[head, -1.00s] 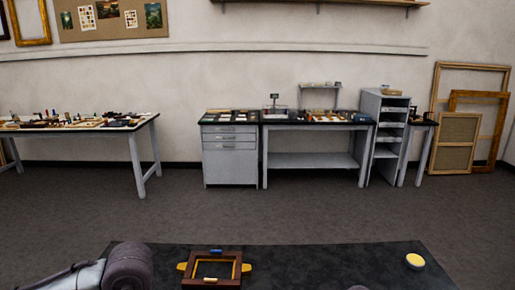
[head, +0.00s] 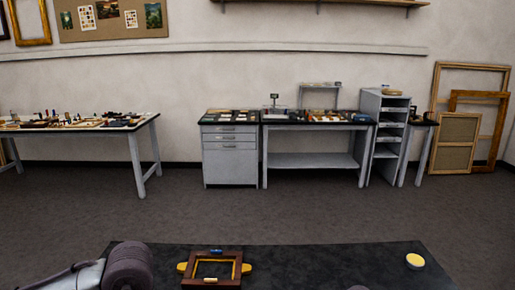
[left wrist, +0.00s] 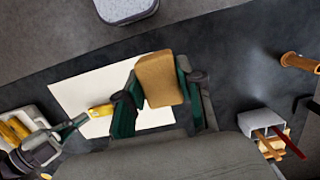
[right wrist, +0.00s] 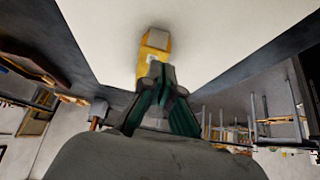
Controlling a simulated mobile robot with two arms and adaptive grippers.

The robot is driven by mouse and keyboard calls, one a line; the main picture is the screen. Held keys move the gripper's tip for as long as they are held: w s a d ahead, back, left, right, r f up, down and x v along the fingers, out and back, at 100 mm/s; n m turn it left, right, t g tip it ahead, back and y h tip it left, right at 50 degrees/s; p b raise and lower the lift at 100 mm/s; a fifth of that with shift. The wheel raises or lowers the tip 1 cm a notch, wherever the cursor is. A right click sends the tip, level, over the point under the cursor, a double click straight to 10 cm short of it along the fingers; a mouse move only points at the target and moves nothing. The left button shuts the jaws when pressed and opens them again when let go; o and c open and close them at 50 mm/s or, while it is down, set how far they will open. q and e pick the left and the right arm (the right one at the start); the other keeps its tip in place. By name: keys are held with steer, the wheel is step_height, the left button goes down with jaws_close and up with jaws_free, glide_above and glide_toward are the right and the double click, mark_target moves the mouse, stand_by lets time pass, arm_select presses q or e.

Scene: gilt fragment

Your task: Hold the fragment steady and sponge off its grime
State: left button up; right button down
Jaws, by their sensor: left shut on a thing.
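The tan block-shaped sponge (left wrist: 160,80) is between the green fingers of my left gripper (left wrist: 155,90), which is shut on it. It is above the table, to the right of the fragment in the left wrist view. The yellow gilt fragment (right wrist: 152,48) has a dull greyish patch near its far end in the right wrist view. It also shows in the left wrist view (left wrist: 101,110), over a white sheet (left wrist: 75,90). My right gripper (right wrist: 155,75) is shut on the fragment's near end. The head view shows neither fragment nor sponge.
A wooden frame with gold parts (head: 233,257) and a yellow round thing (head: 415,261) are on the dark table (head: 320,262). In the left wrist view, a speckled grey tray (left wrist: 125,8), a pale holder with sticks (left wrist: 262,122) and a wooden handle (left wrist: 300,63) surround the sheet.

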arm_select(q)
steer(key=shift+f+b, duration=0.55)
arm_select(e)
steer(key=shift+f, duration=0.7)
steer(key=shift+s+f, duration=0.1)
stand_by(2.3)
